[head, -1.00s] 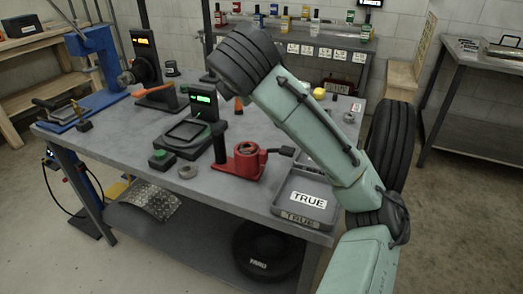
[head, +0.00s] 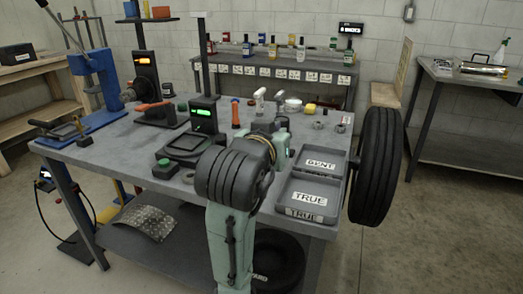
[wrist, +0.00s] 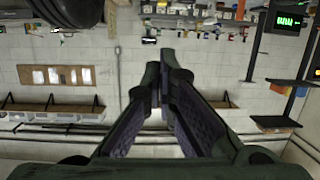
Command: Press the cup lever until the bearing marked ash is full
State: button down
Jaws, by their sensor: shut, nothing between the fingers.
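The red cup device with its lever does not show now; my arm covers the place where it stood on the grey workbench (head: 112,143). No bearing with a readable ash mark shows. A small grey ring (head: 188,177) lies on the bench left of my arm, and more grey rings (head: 340,128) lie at the back right; their marks are too small to read. My gripper (wrist: 157,88) is shut and empty in the wrist view, its fingertips together in front of the far wall. In the head view my arm hides its fingertips.
Two grey trays, labelled BENT (head: 321,162) and TRUE (head: 308,198), sit at the bench's right front. A black stand with a green display (head: 203,118) and a green button (head: 163,167) stand left of my arm. A black tyre (head: 375,165) is at the bench's right edge.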

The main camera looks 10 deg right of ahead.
jog(key=shift+s+d+f+m, duration=0.15)
jog(key=shift+s+f+m, duration=0.15)
jog(key=shift+f+m, duration=0.1)
jog(key=w+d+f+p, duration=0.2)
jog(key=w+d+f, duration=0.3)
jog(key=w, duration=0.3)
jog(key=shift+w+f, duration=0.15)
jog(key=shift+f, duration=0.55)
